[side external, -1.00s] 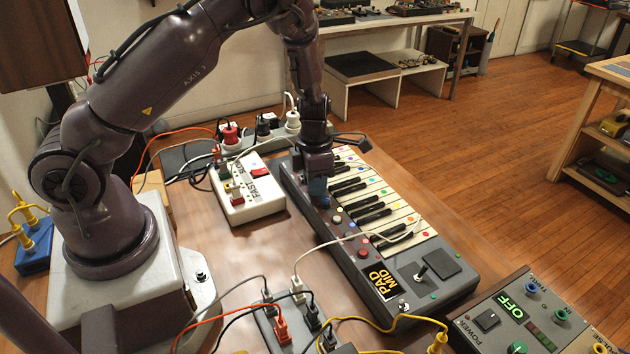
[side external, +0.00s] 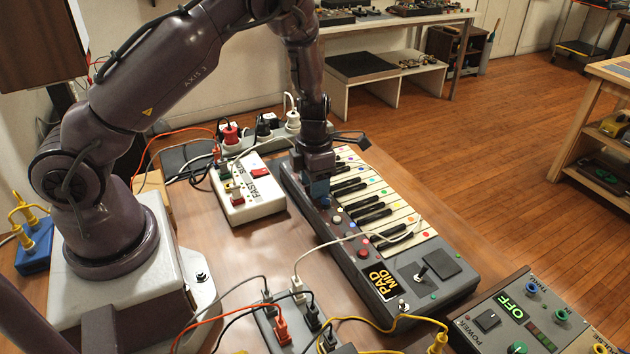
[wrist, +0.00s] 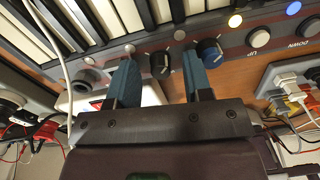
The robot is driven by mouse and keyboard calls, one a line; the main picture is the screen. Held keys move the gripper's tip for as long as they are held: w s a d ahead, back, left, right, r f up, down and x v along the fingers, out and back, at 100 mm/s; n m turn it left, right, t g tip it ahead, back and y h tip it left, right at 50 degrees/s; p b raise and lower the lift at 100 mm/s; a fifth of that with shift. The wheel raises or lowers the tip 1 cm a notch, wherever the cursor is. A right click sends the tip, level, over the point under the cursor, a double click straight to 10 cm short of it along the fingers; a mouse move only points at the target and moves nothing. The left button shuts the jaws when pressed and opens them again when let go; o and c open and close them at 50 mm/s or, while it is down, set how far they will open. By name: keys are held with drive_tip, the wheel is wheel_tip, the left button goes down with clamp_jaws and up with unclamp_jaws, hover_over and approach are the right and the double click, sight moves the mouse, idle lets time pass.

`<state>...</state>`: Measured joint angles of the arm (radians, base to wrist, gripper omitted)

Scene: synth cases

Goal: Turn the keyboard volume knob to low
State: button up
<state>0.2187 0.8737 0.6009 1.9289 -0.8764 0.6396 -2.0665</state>
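The keyboard (side external: 436,291) lies on the table, with coloured dots on its white keys. My gripper (side external: 320,192) is low over the control strip at its far left end. In the wrist view my gripper (wrist: 158,58) is open, its two teal fingers apart. A black knob with a pale pointer line (wrist: 161,66) shows between the fingers, with no clear contact. A blue knob (wrist: 210,51) is just right of the right finger. I cannot read a volume label or low mark, so which knob is the volume knob is unclear. The side view mostly hides the knobs.
Buttons marked UP (wrist: 257,38) and DOWN (wrist: 312,27) are on the same strip. A white cable (side external: 335,241) crosses the keyboard. A box reading OFF (side external: 482,326) is at the lower right.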

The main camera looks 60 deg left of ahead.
wheel_tip(320, 180, up, 13)
drive_tip(key=shift+a, duration=0.2)
idle(0.4)
